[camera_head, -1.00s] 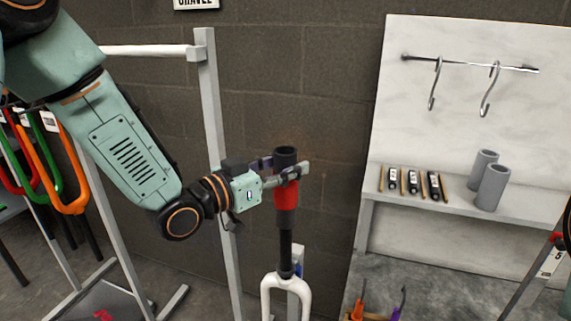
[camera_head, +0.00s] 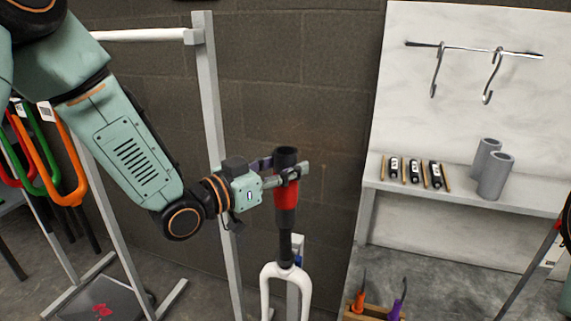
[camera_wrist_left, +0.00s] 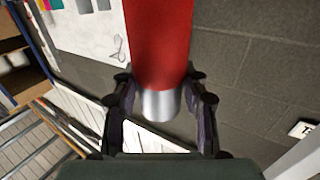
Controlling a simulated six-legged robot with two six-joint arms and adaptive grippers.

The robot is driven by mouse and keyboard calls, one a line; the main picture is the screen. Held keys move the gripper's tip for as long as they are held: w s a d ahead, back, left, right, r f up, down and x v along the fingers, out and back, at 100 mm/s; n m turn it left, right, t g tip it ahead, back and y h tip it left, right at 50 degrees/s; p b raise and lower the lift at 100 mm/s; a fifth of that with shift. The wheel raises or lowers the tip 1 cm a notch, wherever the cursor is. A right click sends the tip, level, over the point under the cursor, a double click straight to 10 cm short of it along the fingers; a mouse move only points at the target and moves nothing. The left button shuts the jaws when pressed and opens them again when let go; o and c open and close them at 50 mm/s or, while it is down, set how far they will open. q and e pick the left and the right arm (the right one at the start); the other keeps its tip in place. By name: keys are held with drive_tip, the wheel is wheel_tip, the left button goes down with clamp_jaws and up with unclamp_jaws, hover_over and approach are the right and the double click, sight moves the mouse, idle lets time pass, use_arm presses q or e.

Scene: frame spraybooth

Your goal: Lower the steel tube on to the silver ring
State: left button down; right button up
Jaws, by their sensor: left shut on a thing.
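The steel tube (camera_head: 287,195) has a red middle and dark-looking ends in the head view. It stands about upright, its open top facing up. The wrist view shows its red body and a bright steel end (camera_wrist_left: 161,106) between my fingers. My left gripper (camera_head: 288,173) is shut on the tube near its top. Below the tube, a narrower black shaft (camera_head: 285,245) runs down to the white fork (camera_head: 268,290). The tube looks lined up around the shaft, its lower end above the fork's crown. I cannot make out the silver ring. My right gripper is not in view.
A grey upright post (camera_head: 213,130) stands left of the fork, close to my left arm. A white shelf (camera_head: 465,194) at right holds several small dark items and two grey cylinders (camera_head: 495,178). Hooks hang above it.

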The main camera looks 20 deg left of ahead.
sight(276, 212)
use_arm(q)
drive_tip(key=shift+f, duration=0.1)
idle(0.4)
drive_tip(key=shift+f+b, duration=2.25)
drive_tip(key=shift+f, duration=0.8)
drive_tip(key=shift+f+b, duration=1.4)
drive_tip(key=shift+f, duration=0.35)
